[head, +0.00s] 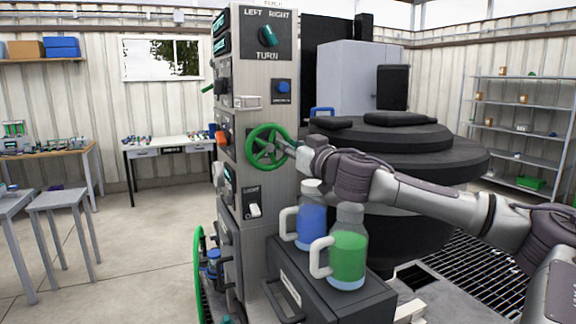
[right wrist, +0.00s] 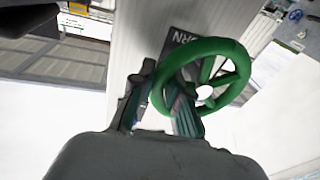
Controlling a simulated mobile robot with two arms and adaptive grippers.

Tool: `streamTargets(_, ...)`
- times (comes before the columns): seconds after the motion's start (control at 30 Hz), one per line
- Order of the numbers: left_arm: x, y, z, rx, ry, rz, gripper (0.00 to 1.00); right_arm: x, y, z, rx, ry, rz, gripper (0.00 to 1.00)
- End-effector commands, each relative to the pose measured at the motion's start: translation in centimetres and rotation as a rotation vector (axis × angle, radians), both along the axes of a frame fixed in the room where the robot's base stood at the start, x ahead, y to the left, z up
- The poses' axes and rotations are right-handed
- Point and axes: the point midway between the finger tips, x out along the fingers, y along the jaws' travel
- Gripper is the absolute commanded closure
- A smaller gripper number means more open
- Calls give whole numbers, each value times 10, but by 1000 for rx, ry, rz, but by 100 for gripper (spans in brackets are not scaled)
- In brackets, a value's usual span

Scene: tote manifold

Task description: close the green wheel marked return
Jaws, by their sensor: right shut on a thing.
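My right gripper (head: 284,147) is at the wheel's right side in the head view. In the right wrist view its fingers (right wrist: 162,103) are on either side of the near rim, shut on it. My left gripper is not in view.
A blue jug (head: 311,222) and a green jug (head: 348,250) stand on a dark box (head: 330,302) below my right forearm. A larger green ring (head: 199,270) sits low on the column's left. A big black stepped drum (head: 440,165) stands behind my arm.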

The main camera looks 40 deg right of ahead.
Motion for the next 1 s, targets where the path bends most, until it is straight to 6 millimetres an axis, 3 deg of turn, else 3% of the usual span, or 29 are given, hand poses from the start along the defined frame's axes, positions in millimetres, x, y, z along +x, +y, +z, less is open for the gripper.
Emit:
streamTargets(0.03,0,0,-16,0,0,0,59,1,0,-14,23,2,-1,100)
streamTargets(0.23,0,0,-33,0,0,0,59,1,1,-15,96,-19,1,100)
streamTargets(0.8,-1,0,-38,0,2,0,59,2,1,-14,130,-27,2,100)
streamTargets(0.83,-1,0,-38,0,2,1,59,2,1,-14,129,-27,2,80)
streamTargets(0.87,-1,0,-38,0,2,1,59,2,1,-14,129,-26,3,75)
streamTargets(1.0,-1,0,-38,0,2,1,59,1,1,-11,129,-31,2,73)
